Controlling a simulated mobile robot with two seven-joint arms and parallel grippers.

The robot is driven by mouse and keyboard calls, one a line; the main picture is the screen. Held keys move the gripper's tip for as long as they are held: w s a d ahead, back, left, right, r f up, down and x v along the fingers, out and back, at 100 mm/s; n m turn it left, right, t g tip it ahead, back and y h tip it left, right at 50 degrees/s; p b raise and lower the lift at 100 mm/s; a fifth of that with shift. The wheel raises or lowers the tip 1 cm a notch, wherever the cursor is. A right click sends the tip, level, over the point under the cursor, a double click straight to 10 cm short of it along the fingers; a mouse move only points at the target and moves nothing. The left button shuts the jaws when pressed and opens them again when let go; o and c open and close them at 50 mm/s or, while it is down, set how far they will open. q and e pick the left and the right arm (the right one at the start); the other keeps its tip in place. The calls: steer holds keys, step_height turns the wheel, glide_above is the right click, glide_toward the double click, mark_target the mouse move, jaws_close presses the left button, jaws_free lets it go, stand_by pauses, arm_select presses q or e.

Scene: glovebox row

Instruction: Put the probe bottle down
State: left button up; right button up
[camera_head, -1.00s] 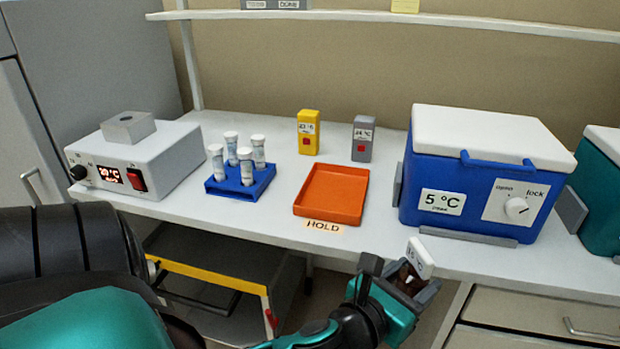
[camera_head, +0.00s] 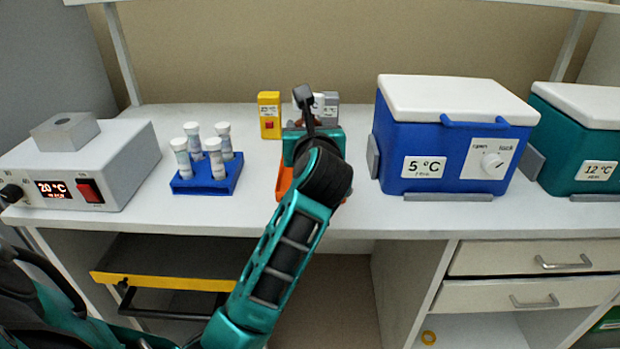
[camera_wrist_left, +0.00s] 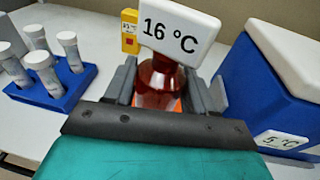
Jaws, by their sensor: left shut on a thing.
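The probe bottle (camera_wrist_left: 160,78) is amber and carries a white plate reading 16 °C. My left gripper (camera_wrist_left: 167,88) is shut on it, with a jaw on each side. In the head view my left gripper (camera_head: 311,118) is above the worktop and mostly hides the bottle; only a bit of white (camera_head: 318,101) shows. The orange tray (camera_head: 284,182) is largely hidden behind my left arm. Orange shows behind and below the bottle in the wrist view, but I cannot tell whether the bottle touches the tray. My right gripper is not in view.
A blue rack (camera_head: 206,185) with several white-capped tubes stands left of my arm. The yellow block (camera_head: 269,117) and grey block (camera_head: 331,110) stand behind. The blue 5 °C cooler (camera_head: 450,140) is close on the right. A heater box (camera_head: 100,165) stands far left.

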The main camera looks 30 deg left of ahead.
arm_select(q)
steer(key=w+a+r+n+g+y, duration=0.2)
steer(key=a+r+n+g+y, duration=0.2)
steer(key=r, duration=0.4)
steer(key=f+b, duration=0.1)
steer(key=f, duration=0.5)
steer(key=f+b, duration=0.1)
steer(key=f, duration=0.6)
steer(key=f+b, duration=0.1)
steer(key=f, duration=0.5)
steer(key=shift+s+f, duration=0.3)
steer(key=shift+f, duration=0.15)
steer(key=o, duration=1.1)
